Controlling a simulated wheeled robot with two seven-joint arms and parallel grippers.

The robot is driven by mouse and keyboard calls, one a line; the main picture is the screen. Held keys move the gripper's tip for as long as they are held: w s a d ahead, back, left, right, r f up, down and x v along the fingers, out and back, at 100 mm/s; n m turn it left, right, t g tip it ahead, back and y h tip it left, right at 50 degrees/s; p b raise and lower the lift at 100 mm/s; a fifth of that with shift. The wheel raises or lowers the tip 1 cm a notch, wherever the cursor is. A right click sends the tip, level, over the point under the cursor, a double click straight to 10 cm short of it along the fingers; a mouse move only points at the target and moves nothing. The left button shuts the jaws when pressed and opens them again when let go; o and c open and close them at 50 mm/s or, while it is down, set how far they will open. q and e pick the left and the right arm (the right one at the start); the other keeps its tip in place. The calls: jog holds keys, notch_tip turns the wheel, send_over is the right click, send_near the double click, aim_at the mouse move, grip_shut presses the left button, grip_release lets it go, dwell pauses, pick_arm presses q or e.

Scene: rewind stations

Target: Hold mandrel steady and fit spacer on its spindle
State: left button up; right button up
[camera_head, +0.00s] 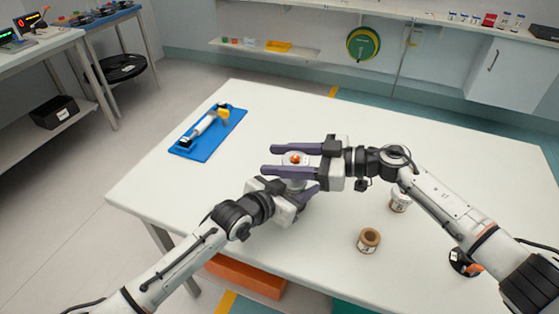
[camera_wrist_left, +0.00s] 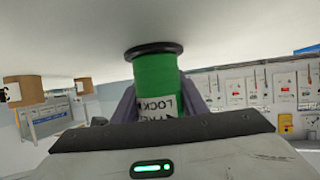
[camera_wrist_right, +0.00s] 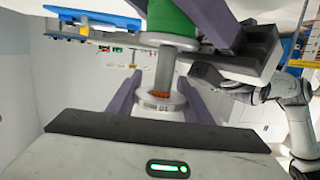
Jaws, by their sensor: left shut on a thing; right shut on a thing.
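The mandrel is a green cylinder (camera_wrist_left: 160,85) with a black flange and a label, in the left wrist view, which looks upside down. My left gripper (camera_head: 316,186) is shut on its green body. A grey spindle (camera_wrist_right: 165,68) runs from the mandrel towards the spacer in the right wrist view. The spacer is a white ring (camera_wrist_right: 158,109) with dark lettering, and my right gripper (camera_head: 275,160) is shut on it. The spindle's orange tip (camera_head: 296,159) shows inside the ring's hole from above. How deep the tip sits in the ring is unclear.
A blue tray (camera_head: 232,126) holding a white roller lies on the white table (camera_head: 440,150) at the back left. The left front is clear.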

jog(key=shift+r, duration=0.8)
jog(key=shift+f, duration=1.25)
dwell(0.9)
jog(key=o, duration=1.1)
jog(key=shift+o, duration=0.2)
jog(key=shift+s+a+f, duration=0.1)
jog(key=shift+s+f, duration=0.05)
jog(key=shift+s, duration=0.05)
jog(key=shift+s+f, duration=0.1)
jog(key=v, duration=1.2)
jog(key=shift+w+r, duration=0.3)
jog(key=shift+r, duration=0.05)
